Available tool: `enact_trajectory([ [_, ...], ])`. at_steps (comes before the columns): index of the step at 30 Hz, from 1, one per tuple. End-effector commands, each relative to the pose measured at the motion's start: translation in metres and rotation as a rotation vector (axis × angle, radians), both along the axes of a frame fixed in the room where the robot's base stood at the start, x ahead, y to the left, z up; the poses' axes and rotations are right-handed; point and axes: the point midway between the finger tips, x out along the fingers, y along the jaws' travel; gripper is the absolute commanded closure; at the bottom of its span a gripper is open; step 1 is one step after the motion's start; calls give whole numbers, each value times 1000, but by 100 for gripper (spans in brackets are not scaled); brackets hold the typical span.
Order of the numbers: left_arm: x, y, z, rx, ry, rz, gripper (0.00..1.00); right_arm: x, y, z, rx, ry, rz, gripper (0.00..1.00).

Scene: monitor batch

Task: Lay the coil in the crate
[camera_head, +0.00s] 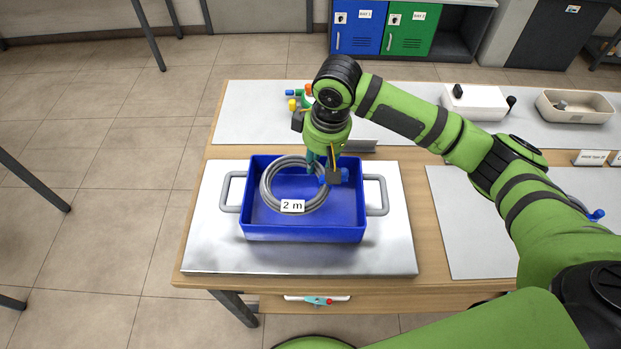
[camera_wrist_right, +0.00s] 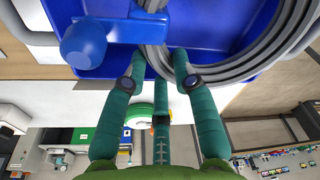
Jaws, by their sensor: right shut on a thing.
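The coil is a ring of grey tubing (camera_head: 267,188) with a white "2 m" label (camera_head: 292,206). It lies within the outline of the blue crate (camera_head: 304,234), toward its left and middle. I cannot tell whether it touches the crate floor. My right gripper (camera_head: 323,170) reaches down over the crate and is shut on the coil's right side. A blue round-ended piece (camera_wrist_right: 84,42) is beside the fingers. My left gripper is not in view.
The crate has grey handles (camera_head: 231,191) at both sides and stands on a silvery mat (camera_head: 212,240) on a wooden table. Small coloured parts (camera_head: 298,99) lie behind it. A white box (camera_head: 474,104) and a beige tray (camera_head: 575,106) stand at the back right.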

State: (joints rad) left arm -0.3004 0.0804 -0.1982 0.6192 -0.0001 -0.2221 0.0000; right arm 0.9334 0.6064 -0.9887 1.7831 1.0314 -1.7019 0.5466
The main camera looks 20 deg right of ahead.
Motion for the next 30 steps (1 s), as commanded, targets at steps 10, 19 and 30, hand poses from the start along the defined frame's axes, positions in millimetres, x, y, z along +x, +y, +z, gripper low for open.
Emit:
enact_trajectory([
  [10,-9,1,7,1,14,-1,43,0,-1,-44,0,1,-1,100],
  [19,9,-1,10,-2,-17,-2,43,0,0,-68,0,-3,0,100],
  [30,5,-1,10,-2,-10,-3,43,0,0,-70,1,-2,0,62],
])
